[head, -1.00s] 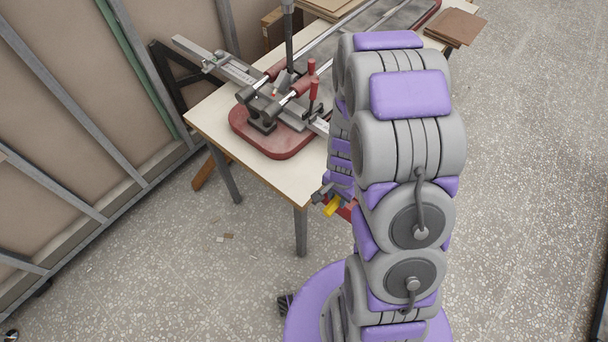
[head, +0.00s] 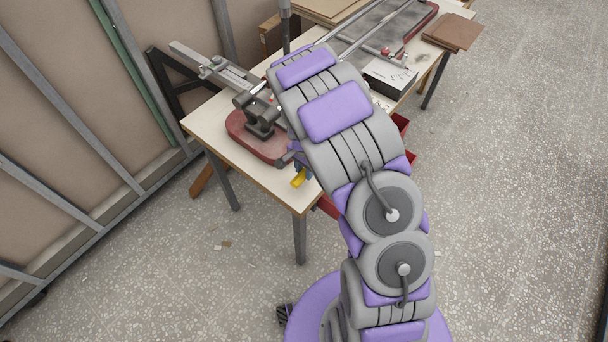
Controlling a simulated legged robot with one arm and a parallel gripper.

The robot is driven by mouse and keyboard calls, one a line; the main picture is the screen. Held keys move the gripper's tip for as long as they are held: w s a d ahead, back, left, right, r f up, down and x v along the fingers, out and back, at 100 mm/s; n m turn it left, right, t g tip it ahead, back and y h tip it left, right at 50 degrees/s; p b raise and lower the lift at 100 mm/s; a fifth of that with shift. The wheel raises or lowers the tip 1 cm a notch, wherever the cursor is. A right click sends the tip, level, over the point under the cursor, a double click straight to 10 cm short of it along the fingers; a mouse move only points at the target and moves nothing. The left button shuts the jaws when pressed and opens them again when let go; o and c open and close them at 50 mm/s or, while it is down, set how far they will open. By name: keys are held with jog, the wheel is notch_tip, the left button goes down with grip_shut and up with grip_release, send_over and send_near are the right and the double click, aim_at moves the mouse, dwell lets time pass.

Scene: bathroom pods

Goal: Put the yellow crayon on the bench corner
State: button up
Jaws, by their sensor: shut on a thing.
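The yellow crayon (head: 299,179) shows as a short yellow piece just below the end of my arm. My gripper (head: 301,170) is shut on it, mostly hidden behind my grey and purple arm. In the picture the crayon overlaps the bench top close to its front corner. I cannot tell whether it touches the surface or hangs above it. The bench (head: 222,150) has a pale top with a wooden edge and grey legs. Its near front corner (head: 300,208) is bare.
A tool with a red base (head: 250,140) and a long metal rail (head: 215,65) stands on the bench. A dark box with a white top (head: 390,75) and brown sheets (head: 452,32) lie farther back. A red bin (head: 401,124) is partly hidden behind my arm. The speckled floor at right is clear.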

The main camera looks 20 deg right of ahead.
aim_at(304, 171)
notch_tip(304, 171, down, 4)
jog(key=shift+w+a+r+b, duration=0.1)
jog(key=shift+b, duration=0.4)
jog(key=shift+r, duration=0.1)
jog(key=o, duration=1.1)
jog(key=shift+c, duration=0.2)
